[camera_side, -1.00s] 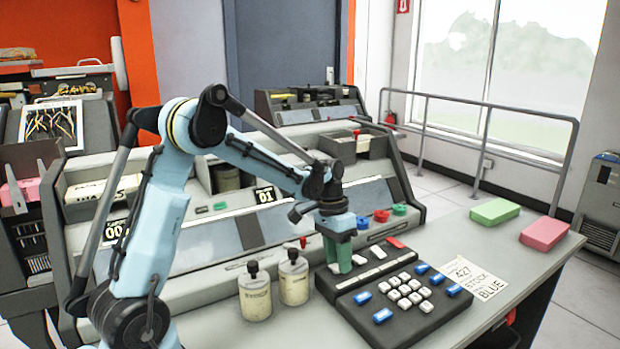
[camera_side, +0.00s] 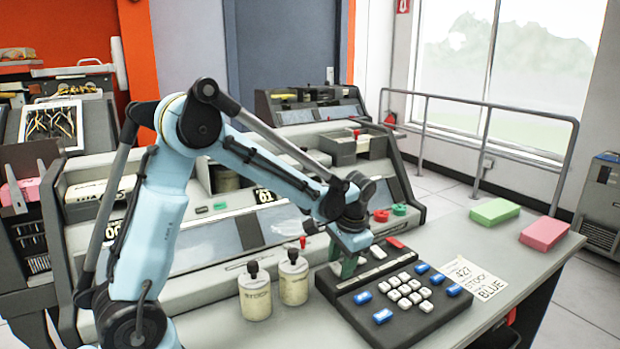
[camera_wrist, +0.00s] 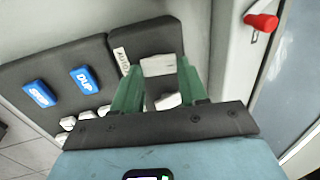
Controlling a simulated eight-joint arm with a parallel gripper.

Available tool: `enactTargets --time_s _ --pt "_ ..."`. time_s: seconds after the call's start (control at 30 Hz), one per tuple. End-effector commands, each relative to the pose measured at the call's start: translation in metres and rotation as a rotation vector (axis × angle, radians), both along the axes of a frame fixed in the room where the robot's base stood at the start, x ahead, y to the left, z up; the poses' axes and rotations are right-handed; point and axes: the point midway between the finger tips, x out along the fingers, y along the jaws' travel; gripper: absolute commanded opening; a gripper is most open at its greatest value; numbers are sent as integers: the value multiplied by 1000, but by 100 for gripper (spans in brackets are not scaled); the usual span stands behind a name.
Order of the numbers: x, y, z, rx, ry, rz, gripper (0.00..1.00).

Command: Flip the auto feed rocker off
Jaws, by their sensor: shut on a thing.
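In the wrist view, a white rocker (camera_wrist: 157,66) sits on the dark key panel (camera_wrist: 98,55), beside a small label (camera_wrist: 122,62) that reads "AUTO". The green fingers of my gripper (camera_wrist: 159,70) stand on either side of this rocker, shut on it. Another white key (camera_wrist: 168,101) shows lower down between the fingers. In the side view, my gripper (camera_side: 347,267) is tilted with its fingers down at the back left of the key panel (camera_side: 408,322). The gripped rocker is hard to make out there, as the fingers cover it.
Blue and white keys are in front. Two bottles (camera_side: 293,278) stand left of the panel. A paper card (camera_side: 474,277), a green block (camera_side: 495,212) and a pink block (camera_side: 544,233) lie right.

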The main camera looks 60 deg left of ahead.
Motion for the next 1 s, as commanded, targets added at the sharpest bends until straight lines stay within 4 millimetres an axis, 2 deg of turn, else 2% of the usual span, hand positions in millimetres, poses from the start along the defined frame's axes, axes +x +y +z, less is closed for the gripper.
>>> enactTargets --time_s 0.17,0.2,0.33,0.73,0.87,1.0 --pt "0 0 0 0 0 0 12" --pt "0 0 0 -1 0 0 47" --pt "0 0 0 -1 1 0 67" --pt "0 -1 6 -2 0 -1 68" --pt "0 -5 21 -2 0 -1 68" --pt "0 -11 46 -2 1 -1 68"
